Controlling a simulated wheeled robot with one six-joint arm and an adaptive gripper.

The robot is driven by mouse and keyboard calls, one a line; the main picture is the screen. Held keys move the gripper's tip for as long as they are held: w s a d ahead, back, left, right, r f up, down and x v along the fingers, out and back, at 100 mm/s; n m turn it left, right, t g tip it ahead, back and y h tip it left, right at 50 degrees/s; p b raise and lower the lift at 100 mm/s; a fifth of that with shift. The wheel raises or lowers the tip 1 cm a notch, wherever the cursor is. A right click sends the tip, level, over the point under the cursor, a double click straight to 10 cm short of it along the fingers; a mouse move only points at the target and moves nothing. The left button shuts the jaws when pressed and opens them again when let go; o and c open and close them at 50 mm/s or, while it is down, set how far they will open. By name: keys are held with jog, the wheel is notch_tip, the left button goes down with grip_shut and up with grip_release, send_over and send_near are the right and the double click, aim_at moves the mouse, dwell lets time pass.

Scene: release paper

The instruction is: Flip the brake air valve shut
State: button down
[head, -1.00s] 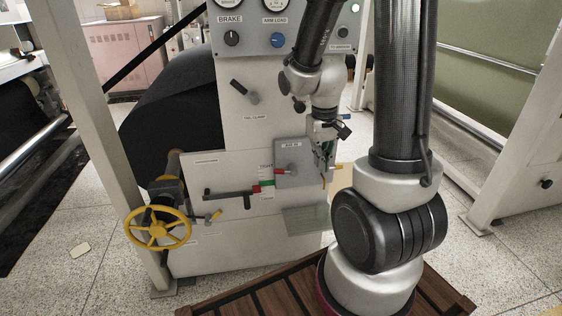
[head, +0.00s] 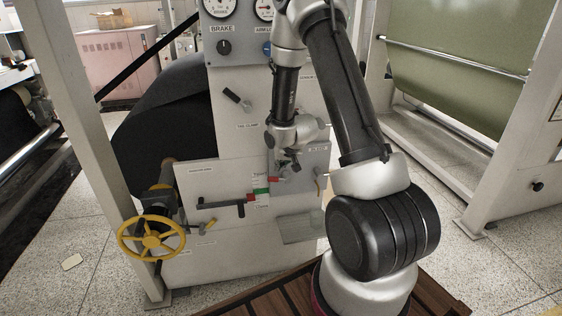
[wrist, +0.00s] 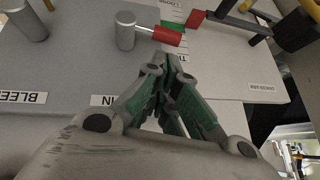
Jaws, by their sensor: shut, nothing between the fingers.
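The brake air valve appears as a small lever with a red handle (wrist: 166,37) on a grey post (wrist: 125,31), on the grey panel (wrist: 60,75) marked "IN" in the wrist view. Its handle points right in that view, toward a green band. In the head view the red handle (head: 281,181) shows just below my gripper (head: 284,166), partly screened by it. In the wrist view my gripper (wrist: 163,65) is shut and empty, its green-sided fingers together. The fingertips appear just below the red handle in the picture; I cannot tell whether they touch it.
A second grey knob (wrist: 24,22) stands by the "BLEED" label. A black arm with a red end (head: 222,202) lies left of the valve beside a green-marked scale. A yellow handwheel (head: 151,240) stands at lower left. A pale tray (head: 298,228) juts out below the panel.

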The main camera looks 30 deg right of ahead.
aim_at(273, 178)
jog(key=x, duration=0.5)
jog(key=shift+s+a+f, duration=0.1)
jog(key=shift+a+f, duration=0.2)
jog(key=shift+f, duration=0.2)
jog(key=shift+a+f, duration=0.3)
jog(key=shift+f, duration=0.2)
jog(key=shift+a, duration=0.1)
